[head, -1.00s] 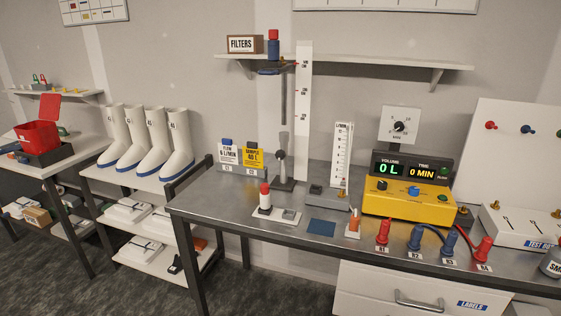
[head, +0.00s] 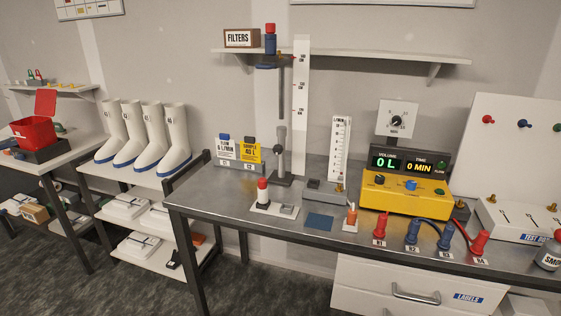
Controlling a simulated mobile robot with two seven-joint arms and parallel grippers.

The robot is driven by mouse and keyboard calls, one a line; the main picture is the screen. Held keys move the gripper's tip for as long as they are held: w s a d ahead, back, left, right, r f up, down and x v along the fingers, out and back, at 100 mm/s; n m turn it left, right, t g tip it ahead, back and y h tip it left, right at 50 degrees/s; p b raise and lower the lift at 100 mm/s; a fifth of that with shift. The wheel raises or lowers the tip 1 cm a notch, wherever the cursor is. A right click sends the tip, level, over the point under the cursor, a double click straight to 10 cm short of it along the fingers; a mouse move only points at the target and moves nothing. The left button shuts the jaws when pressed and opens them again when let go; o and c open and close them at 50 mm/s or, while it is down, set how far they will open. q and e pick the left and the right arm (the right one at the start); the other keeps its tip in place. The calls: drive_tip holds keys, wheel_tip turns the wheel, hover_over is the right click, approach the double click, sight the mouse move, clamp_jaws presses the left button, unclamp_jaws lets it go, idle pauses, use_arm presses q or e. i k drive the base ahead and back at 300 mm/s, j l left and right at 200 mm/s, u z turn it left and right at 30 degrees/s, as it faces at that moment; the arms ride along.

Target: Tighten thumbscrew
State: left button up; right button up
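Neither of my grippers is in view. A telescopic stand (head: 279,165) is upright at the back of the bench, with a collar on its lower tube and a thin rod above. A red and blue sampling head (head: 270,39) sits on top of the rod. A tall white scale (head: 299,95) stands just right of it. I cannot tell which part is the thumbscrew; details on the stand are too small.
The bench (head: 195,200) carries a yellow pump unit (head: 405,197), a red and white bottle (head: 262,192), a blue mat (head: 319,222) and several red and blue connectors along its front. A shelf (head: 390,55) with a FILTERS box (head: 241,38) is behind. White boots (head: 147,140) stand left.

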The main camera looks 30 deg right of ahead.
sight(278, 149)
drive_tip(key=i+j+z, duration=0.15)
drive_tip(key=i+z, duration=0.15)
drive_tip(key=i+j+z, duration=0.95)
drive_tip(key=j+z, duration=0.15)
drive_tip(key=i+j+z, duration=0.15)
drive_tip(key=j+z, duration=0.15)
drive_tip(key=j, duration=0.2)
drive_tip(key=i+j+z, duration=0.1)
drive_tip(key=j+z, duration=0.15)
drive_tip(key=j, duration=0.2)
drive_tip(key=j+z, duration=0.3)
drive_tip(key=j, duration=0.15)
drive_tip(key=i, duration=0.05)
